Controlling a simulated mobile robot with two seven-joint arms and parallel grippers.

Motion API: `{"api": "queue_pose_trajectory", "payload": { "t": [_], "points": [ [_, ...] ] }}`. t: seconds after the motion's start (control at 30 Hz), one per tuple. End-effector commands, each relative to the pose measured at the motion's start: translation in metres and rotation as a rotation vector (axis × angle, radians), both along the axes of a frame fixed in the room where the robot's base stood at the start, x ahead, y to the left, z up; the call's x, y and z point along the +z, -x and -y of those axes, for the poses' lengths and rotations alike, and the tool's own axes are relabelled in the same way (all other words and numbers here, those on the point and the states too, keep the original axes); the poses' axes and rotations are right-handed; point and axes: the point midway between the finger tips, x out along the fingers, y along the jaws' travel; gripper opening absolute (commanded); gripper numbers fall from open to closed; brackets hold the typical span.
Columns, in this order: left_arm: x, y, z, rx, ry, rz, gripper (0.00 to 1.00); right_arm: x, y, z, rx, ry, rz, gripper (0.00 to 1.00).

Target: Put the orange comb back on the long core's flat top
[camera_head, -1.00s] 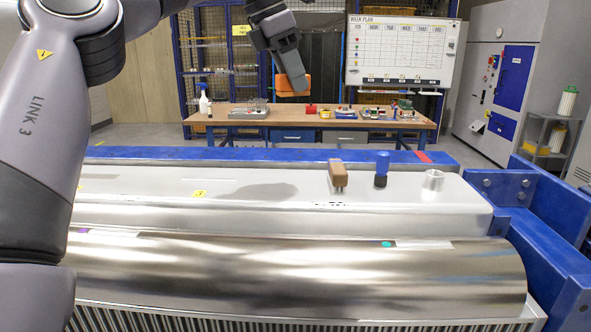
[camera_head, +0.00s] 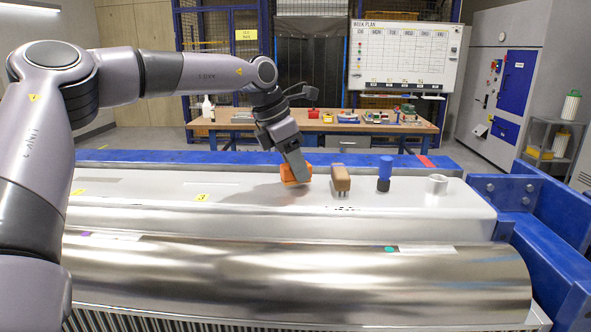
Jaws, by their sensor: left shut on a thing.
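The orange comb (camera_head: 289,174) is in my left gripper (camera_head: 301,172), low over or at the long core's flat top (camera_head: 240,211). The gripper is shut on the comb and hides part of it. I cannot tell whether the comb touches the surface. A shadow lies on the flat top to the left of the comb. The flat top is pale and runs along the long core behind a shiny metal cylinder (camera_head: 300,272). My right gripper is not in view.
Right of the comb stand a brown block with pins (camera_head: 340,179), a blue and black piece (camera_head: 384,172) and a white ring (camera_head: 437,185). A blue frame (camera_head: 545,215) rises at the right. The flat top's left part is mostly clear. A workbench (camera_head: 330,126) stands behind.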

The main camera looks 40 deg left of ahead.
Motion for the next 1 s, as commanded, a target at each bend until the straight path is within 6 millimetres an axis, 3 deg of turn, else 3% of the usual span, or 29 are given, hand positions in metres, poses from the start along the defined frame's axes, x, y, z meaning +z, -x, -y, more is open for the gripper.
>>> {"api": "queue_pose_trajectory", "payload": {
  "t": [0.13,0.47,0.5,0.57,1.0],
  "points": [
    [-0.013,0.000,0.000,0.001,0.002,0.000,0.15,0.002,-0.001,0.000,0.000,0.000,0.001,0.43],
    [-0.016,0.000,0.000,0.000,0.000,0.001,0.15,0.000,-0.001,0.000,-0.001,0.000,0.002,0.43],
    [-0.016,0.000,0.000,0.000,0.000,0.001,0.46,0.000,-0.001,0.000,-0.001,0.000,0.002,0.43],
    [-0.015,0.000,0.000,0.000,0.000,0.001,0.65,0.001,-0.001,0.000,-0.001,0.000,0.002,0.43],
    [-0.005,0.002,-0.001,0.001,-0.001,0.004,0.65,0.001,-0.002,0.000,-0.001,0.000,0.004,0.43]
  ]
}}
